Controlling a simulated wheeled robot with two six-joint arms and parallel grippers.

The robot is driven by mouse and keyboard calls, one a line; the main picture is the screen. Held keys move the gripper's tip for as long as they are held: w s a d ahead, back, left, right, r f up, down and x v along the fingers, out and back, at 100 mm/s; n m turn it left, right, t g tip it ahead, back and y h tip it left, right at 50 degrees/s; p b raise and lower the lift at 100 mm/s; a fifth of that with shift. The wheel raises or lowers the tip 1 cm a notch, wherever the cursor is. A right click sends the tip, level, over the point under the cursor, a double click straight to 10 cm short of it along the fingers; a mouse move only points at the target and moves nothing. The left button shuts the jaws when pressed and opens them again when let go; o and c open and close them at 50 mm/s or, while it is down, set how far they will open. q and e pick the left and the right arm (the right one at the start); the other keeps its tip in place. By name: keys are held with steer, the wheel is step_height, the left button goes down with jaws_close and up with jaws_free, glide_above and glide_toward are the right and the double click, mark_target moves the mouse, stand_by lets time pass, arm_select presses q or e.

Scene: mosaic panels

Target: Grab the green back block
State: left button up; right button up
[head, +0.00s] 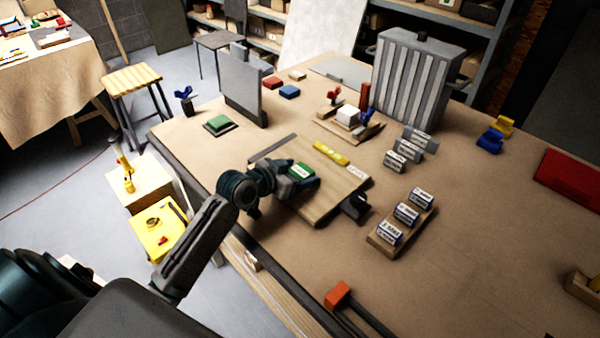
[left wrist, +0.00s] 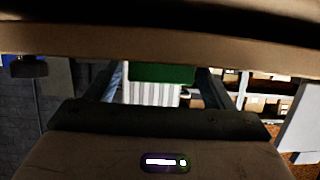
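The green block (head: 301,170) has a white label on top and lies on the wooden board (head: 325,203), in front of a yellow strip (head: 332,154). My left gripper (head: 290,178) is low over the board at this block, with its fingers beside it. In the left wrist view the green block (left wrist: 162,73) sits between the two fingers. Whether both fingers press on it is too dark to tell. My right gripper is not in view.
White labelled blocks stand on a small wooden rack (head: 377,240) to the right, with grey labelled blocks (head: 409,148) behind. A grey ribbed case (head: 415,82) and an upright grey panel (head: 241,92) stand farther back.

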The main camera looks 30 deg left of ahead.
arm_select(q)
steer(key=c, duration=0.9)
steer(key=shift+c, duration=0.3)
steer(key=shift+r, duration=0.15)
